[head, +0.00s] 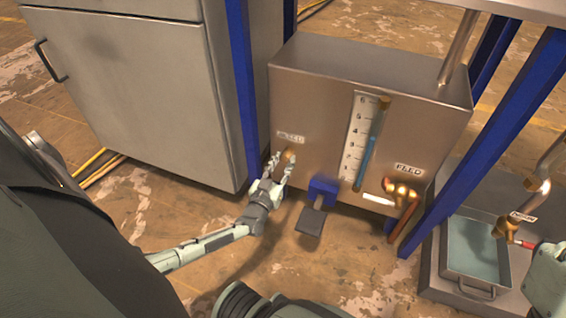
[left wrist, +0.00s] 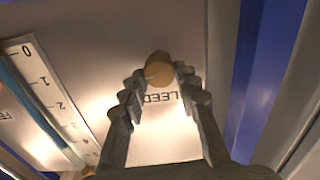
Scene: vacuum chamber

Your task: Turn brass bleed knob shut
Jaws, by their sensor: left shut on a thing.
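The brass bleed knob (head: 289,155) sits on the front of the steel tank, below its BLEED label (head: 291,137). My left gripper (head: 280,164) reaches up to it from below left, its fingers on the knob. In the left wrist view the round knob (left wrist: 158,66) is between the two fingertips (left wrist: 160,76), and the label shows upside down, partly hidden by a finger. My right arm's pale green part (head: 548,280) is at the right edge; its fingers cannot be made out clearly.
The steel tank (head: 315,75) carries a sight gauge (head: 369,140) with blue liquid and a brass feed valve (head: 400,194). Blue frame legs (head: 243,80) stand close on both sides. A grey cabinet (head: 130,85) is at left. A water tray (head: 452,255) sits at lower right.

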